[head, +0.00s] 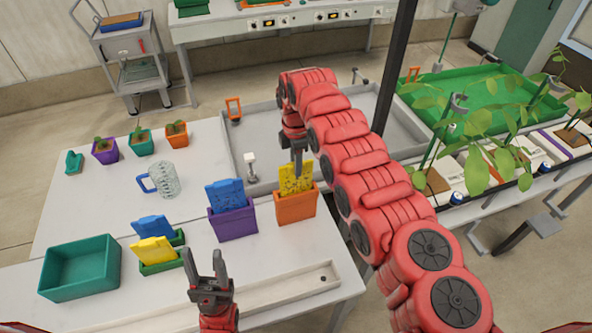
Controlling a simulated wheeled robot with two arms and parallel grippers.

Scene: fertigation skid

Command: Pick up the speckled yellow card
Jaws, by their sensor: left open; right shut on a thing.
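The speckled yellow card (294,183) stands upright in an orange holder (297,208) on the white table. My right gripper (298,169) reaches down from above and is shut on the card's upper edge. Its fingers hide a little of the card, and its lower part is hidden in the holder. My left gripper (206,266) is open and empty near the table's front, left of and nearer than the orange holder.
A speckled blue card (225,195) stands in a purple holder (233,224) just left. A plain yellow card (153,250) and a blue card (152,227) sit in green holders. A teal bin (80,272), a mug (164,180) and small potted plants stand further left.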

